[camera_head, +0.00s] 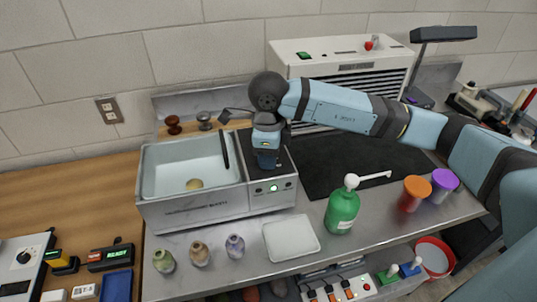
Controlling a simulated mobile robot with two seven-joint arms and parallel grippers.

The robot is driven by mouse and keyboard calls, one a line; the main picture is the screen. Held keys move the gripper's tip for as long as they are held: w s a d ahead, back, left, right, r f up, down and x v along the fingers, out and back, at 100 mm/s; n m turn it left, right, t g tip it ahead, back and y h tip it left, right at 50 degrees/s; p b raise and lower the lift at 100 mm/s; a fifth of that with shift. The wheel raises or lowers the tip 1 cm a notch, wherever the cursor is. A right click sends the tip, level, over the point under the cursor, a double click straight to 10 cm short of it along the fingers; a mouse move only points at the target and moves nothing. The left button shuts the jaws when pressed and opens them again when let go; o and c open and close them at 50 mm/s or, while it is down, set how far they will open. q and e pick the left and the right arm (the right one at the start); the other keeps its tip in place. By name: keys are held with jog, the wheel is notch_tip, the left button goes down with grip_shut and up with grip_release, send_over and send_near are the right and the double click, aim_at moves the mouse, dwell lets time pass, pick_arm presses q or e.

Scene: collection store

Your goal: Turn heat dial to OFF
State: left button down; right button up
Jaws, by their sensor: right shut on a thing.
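A grey bath unit (190,212) stands on the steel bench, with an open basin on its left and a dark-topped control section on its right. The control section's front (287,197) carries small round controls and a green light. My right gripper (267,165) reaches down onto the top of this section from the right. Its jaws are shut on what appears to be the heat dial, which the gripper itself mostly hides. The dial's markings and setting cannot be read. My left gripper is not in view.
Several small vases (199,254) line the front left. A white vented unit (345,60) stands behind my arm.

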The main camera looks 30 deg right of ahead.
jog(key=o, duration=0.9)
notch_tip(320, 180, up, 14)
jog(key=shift+f+b, duration=0.1)
jog(key=shift+b, duration=0.3)
